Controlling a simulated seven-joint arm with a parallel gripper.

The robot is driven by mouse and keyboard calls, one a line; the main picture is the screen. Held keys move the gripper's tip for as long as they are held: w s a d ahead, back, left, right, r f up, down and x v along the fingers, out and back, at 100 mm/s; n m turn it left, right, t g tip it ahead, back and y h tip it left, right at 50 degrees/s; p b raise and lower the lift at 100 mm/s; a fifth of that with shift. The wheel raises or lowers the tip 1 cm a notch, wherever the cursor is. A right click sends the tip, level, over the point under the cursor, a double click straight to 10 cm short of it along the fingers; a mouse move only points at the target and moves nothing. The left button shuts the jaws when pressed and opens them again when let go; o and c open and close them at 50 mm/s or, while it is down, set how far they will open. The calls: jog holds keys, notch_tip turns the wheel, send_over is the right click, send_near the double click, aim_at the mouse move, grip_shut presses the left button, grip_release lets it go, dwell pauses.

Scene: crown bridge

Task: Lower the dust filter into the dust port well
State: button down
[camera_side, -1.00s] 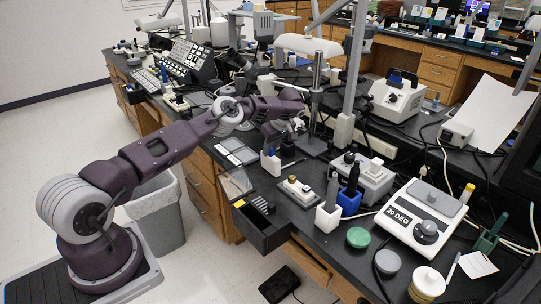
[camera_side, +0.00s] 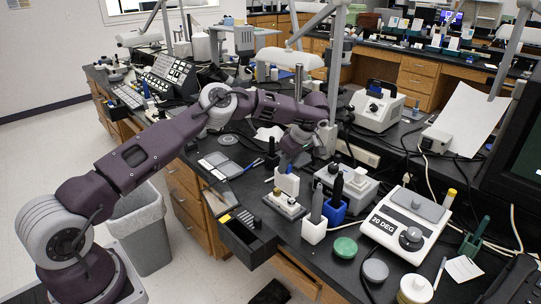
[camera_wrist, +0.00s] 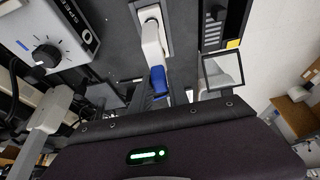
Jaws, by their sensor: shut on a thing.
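A white block with a blue top, which I take for the dust filter (camera_side: 286,183), hangs under my gripper (camera_side: 291,165). My gripper is shut on its upper part. In the side view the block overlaps the back of a small pale tray (camera_side: 284,205) with several short posts; whether it touches is unclear. In the wrist view the white body (camera_wrist: 151,42) reaches over a grey plate, with the blue part (camera_wrist: 158,79) nearer my wrist. I cannot make out the opening of the dust port well.
A dark open drawer (camera_side: 240,232) with a yellow label is left of the tray. White and blue holders (camera_side: 314,229) with upright tools stand close on the right. A grey-white device (camera_side: 346,185) with a knob is behind them. Some bare bench lies left of the block.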

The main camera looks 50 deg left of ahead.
aim_at(291, 172)
jog(key=d, duration=0.2)
jog(key=shift+d+r+m, duration=0.25)
jog(key=shift+d+m, duration=0.05)
jog(key=shift+d, duration=0.1)
jog(key=shift+s+d+r+m+t, duration=0.15)
jog(key=shift+s+d+m, duration=0.15)
jog(key=shift+s, duration=0.35)
jog(key=shift+s+d+f+m+t, duration=0.1)
jog(key=shift+s+d+m+t, duration=0.15)
jog(key=shift+s, duration=0.35)
jog(key=s+a+f+n, duration=0.1)
jog(key=s+a, duration=0.1)
jog(key=s, duration=0.6)
jog(key=s+a+f+n, duration=0.1)
jog(key=s+a, duration=0.2)
jog(key=s, duration=0.5)
notch_tip(291, 172, down, 6)
jog(key=shift+d+f+g, duration=0.2)
jog(key=shift+d+g, duration=0.05)
jog(key=shift+g, duration=0.15)
jog(key=shift+w+f, duration=0.1)
jog(key=shift+f, duration=2.45)
